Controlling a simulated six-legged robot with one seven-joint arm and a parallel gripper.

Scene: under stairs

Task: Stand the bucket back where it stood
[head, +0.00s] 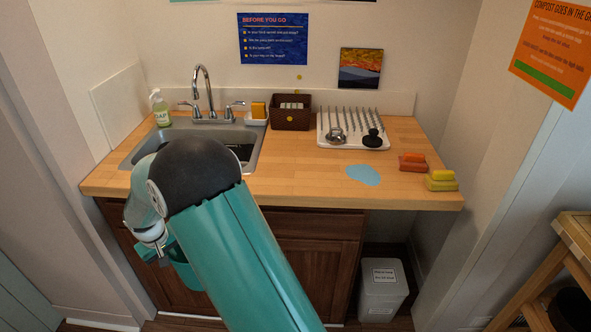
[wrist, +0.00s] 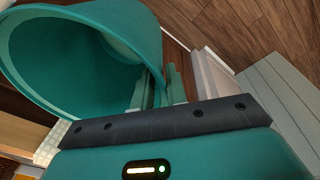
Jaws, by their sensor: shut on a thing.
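A teal bucket (wrist: 75,62) fills the upper left of the wrist view, its open mouth turned toward the camera and tilted. My gripper (wrist: 160,88) is shut on the bucket's rim at its right side. In the head view the bucket (head: 182,268) shows only in part, low in front of the sink cabinet, with my gripper (head: 155,252) beside it at its left. My arm hides much of the bucket there. A light blue patch (head: 363,175) lies flat on the wooden counter.
The counter (head: 300,185) holds a sink (head: 250,150), a soap bottle (head: 160,108), a basket (head: 291,112), a dish rack (head: 352,128) and sponges (head: 440,180). A grey bin (head: 383,290) stands under the counter's right end. A wooden stool (head: 560,265) is at the right.

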